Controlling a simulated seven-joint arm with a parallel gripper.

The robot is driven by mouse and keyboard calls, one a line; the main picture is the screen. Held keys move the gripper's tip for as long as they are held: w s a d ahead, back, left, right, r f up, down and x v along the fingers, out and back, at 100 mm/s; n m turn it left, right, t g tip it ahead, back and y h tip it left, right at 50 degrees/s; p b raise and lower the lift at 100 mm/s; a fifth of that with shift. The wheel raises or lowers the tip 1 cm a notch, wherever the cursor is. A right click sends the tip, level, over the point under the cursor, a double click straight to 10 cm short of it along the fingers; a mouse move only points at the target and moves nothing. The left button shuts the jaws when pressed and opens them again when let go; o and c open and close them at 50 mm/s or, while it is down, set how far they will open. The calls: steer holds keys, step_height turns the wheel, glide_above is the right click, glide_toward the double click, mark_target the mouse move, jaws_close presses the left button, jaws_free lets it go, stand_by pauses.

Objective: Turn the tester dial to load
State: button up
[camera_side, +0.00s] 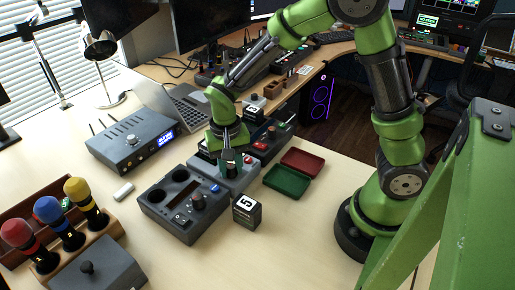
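No label reading "load" is legible, and I cannot tell which box is the tester.
A black block marked 5 (246,211) stands right of the dark unit. A green tray (286,181) and red tray (303,162) lie to the right. A blue-lit device (133,140), a white piece (123,192) and coloured-top tools (48,210) are left.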

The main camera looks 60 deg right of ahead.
mark_target(228, 167)
steer(key=o, duration=0.4)
step_height(228, 167, up, 17)
steer(key=shift+w+a+f, duration=0.1)
steer(key=shift+a, duration=0.05)
stand_by(0.3)
steer(key=s+d+n+t, duration=0.1)
steer(key=s+t, duration=0.1)
steer(key=s, duration=0.2)
steer(key=s+d+r+n+t+y, duration=0.1)
steer(key=s+t, duration=0.2)
steer(key=s, duration=0.1)
steer(key=s+d+r+n+t+y, duration=0.1)
steer(key=s+t, duration=0.1)
steer(key=s, duration=0.1)
steer(key=shift+s+d+r+n, duration=0.1)
steer(key=shift+s+d+n, duration=0.2)
steer(key=shift+s, duration=0.1)
